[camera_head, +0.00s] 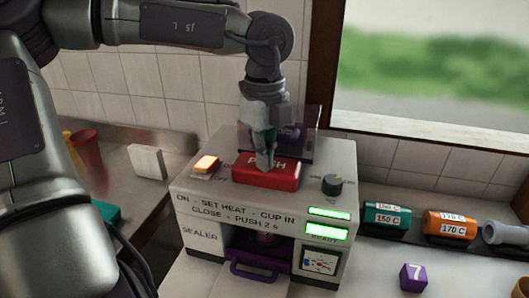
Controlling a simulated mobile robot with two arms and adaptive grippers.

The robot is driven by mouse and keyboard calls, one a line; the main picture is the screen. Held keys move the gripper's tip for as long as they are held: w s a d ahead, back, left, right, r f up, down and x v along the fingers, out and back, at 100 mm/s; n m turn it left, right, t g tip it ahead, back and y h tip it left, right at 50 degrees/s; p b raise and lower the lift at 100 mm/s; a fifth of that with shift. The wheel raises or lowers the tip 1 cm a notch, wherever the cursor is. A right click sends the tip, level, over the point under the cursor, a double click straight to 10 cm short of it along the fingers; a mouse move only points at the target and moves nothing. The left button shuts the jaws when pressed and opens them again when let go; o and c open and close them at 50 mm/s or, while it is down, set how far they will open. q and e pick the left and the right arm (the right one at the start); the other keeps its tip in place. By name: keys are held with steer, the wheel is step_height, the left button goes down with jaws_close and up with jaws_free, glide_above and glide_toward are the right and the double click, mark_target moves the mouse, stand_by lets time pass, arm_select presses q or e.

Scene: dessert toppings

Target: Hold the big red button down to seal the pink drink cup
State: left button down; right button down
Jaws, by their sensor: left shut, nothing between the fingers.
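The sealer (205,238) is a pale machine with a big red button (285,177) marked PUSH on top. My left gripper (265,164) is shut and empty, pointing down with its fingertips at the button's top. They look in contact, but I cannot tell how far the button is pressed. A dark pinkish shape (264,239) shows in the sealer's front opening, behind a purple handle (253,272). It may be the drink cup, but shadow and the handle hide most of it. My right gripper is not in view.
The orange switch (206,164) glows, and a green display (327,231) is lit above a READY label. A dark knob (332,185) sits right of the button.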

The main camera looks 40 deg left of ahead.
arm_select(q)
steer(key=shift+s+d+f, duration=0.15)
steer(key=shift+s+f, duration=0.2)
steer(key=shift+s, duration=0.05)
steer(key=shift+s+d+r+b, duration=0.2)
steer(key=shift+s+b, duration=0.1)
steer(key=shift+s, duration=0.05)
steer(key=shift+s+d+r, duration=0.25)
steer(key=shift+s+r, duration=0.05)
steer(key=shift+s, duration=0.15)
steer(key=shift+s+d+r, duration=0.25)
steer(key=shift+s, duration=0.15)
steer(key=shift+w+r, duration=0.1)
steer(key=shift+r, duration=0.05)
steer(key=shift+r+p, duration=0.3)
steer(key=shift+r, duration=0.25)
step_height(320, 180, up, 7)
steer(key=p, duration=0.4)
steer(key=shift+s+d, duration=0.25)
steer(key=shift+s, duration=0.2)
steer(key=shift+f, duration=0.15)
